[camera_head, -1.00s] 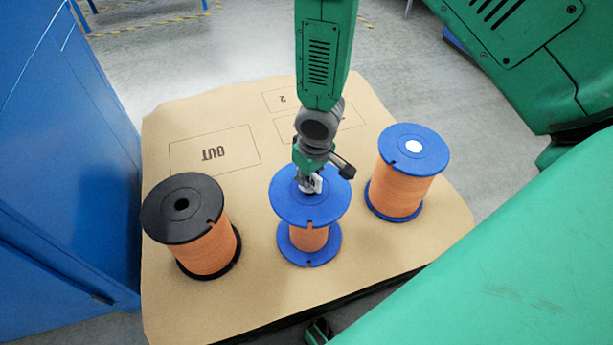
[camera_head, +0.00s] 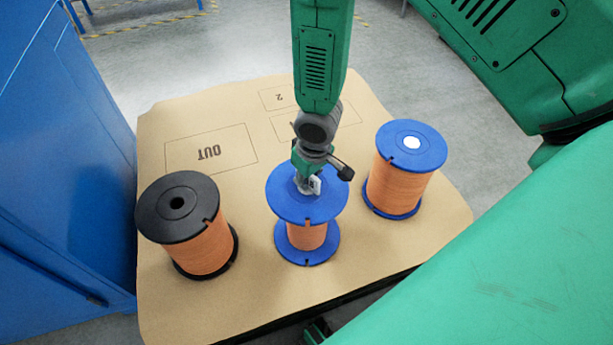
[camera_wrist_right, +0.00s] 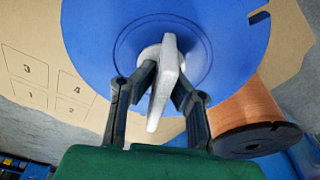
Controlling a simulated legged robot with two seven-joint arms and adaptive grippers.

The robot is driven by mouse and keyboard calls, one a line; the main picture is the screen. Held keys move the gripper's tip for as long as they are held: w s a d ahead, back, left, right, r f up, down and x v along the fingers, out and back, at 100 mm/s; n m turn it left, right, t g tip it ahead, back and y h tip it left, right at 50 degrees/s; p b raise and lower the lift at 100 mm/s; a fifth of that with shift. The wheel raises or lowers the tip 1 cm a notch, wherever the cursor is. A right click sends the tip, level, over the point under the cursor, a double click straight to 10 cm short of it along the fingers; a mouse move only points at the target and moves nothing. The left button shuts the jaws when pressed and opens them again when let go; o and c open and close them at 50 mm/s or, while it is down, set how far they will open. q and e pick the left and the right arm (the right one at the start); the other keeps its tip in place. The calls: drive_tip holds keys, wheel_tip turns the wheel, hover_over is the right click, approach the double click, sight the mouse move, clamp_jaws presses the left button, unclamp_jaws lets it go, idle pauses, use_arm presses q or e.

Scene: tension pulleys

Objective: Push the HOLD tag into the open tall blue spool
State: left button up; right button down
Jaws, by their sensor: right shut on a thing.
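The tall blue spool (camera_head: 307,209), with a narrow orange winding, stands upright in the middle of the board. My right gripper (camera_head: 308,180) is over its top flange, with the fingers pointing down at the hub. It is shut on the white HOLD tag (camera_head: 315,186). In the right wrist view the tag (camera_wrist_right: 165,85) is between the two fingers, its far end at the pale centre of the blue flange (camera_wrist_right: 225,60). The fingers and tag cover the hole, so I cannot tell how deep the tag sits. My left gripper is not in view.
A black-flanged orange spool (camera_head: 203,248) stands at the left, its centre hole empty. Another blue spool (camera_head: 399,187), with a white disc in its centre, stands at the right. The tan board (camera_head: 220,305) has printed boxes, one marked OUT. A blue cabinet (camera_head: 65,180) borders the left.

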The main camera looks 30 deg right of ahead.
drive_tip(key=shift+d, duration=0.1)
drive_tip(key=c, duration=1.6)
unclamp_jaws()
drive_tip(key=shift+o, duration=0.2)
drive_tip(key=r, duration=0.4)
drive_tip(key=s+r, duration=0.1)
drive_tip(key=r, duration=0.6)
drive_tip(key=shift+s+r, duration=0.35)
drive_tip(key=s+f+m+g, duration=0.1)
drive_tip(key=s+f, duration=1.6)
drive_tip(key=s, duration=0.4)
drive_tip(key=shift+d+f, duration=0.25)
drive_tip(key=shift+d, duration=0.1)
